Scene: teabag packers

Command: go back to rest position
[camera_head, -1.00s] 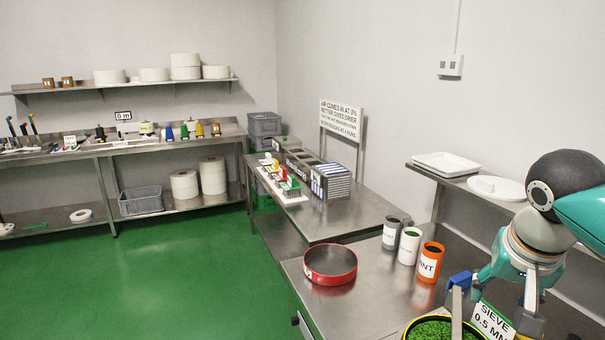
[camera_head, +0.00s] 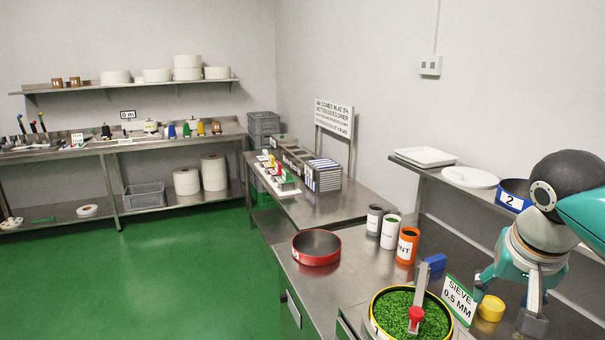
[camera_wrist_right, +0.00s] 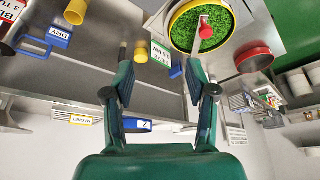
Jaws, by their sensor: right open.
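My right gripper (camera_head: 505,303) hangs at the right edge of the head view, its fingers apart with nothing between them. In the right wrist view the open gripper (camera_wrist_right: 160,78) shows two separate fingers with empty space between the tips. It is just right of the sign reading SIEVE 0.5 MM (camera_head: 459,299) and near a small yellow cup (camera_head: 491,308). The round sieve of green granules (camera_head: 398,305), with a red-knobbed bar across it, stands left of the sign. It also shows in the wrist view (camera_wrist_right: 185,30). My left gripper is not in view.
A red round pan (camera_head: 316,248) and grey, white and orange canisters (camera_head: 407,246) stand on the steel bench. A shelf on the right holds a white tray (camera_head: 424,156), a white lid (camera_head: 469,177) and a blue-rimmed pan (camera_head: 513,194). The green floor (camera_head: 190,275) is clear.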

